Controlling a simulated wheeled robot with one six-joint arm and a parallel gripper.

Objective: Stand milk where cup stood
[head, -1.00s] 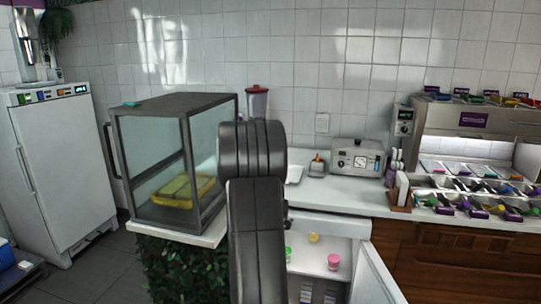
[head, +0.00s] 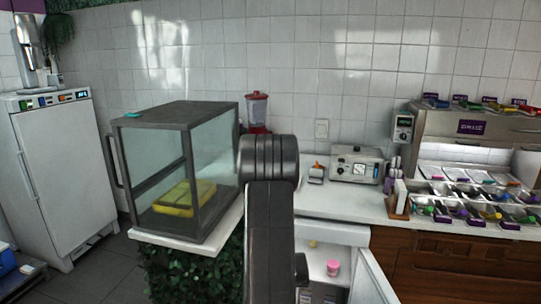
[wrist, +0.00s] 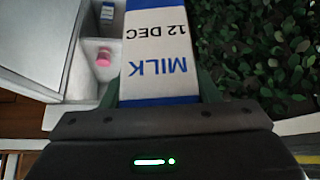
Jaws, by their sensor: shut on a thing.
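My gripper (wrist: 160,98) is shut on a milk carton (wrist: 158,55), white with blue bands and the words MILK and 12 DEC upside down in the wrist view. In the head view my arm hides both gripper and carton. A pink cup (head: 333,268) stands inside the open white compartment below the counter; it also shows in the wrist view (wrist: 103,57), left of the held carton. In the wrist view another blue-and-white carton (wrist: 108,13) is in the compartment. The spot where a cup stood cannot be told.
The open compartment door (head: 372,280) sticks out at the right. A leafy hedge panel (wrist: 255,50) is close on the right in the wrist view. A glass display case (head: 175,106) stands left of my arm. The counter (head: 345,203) has clear room.

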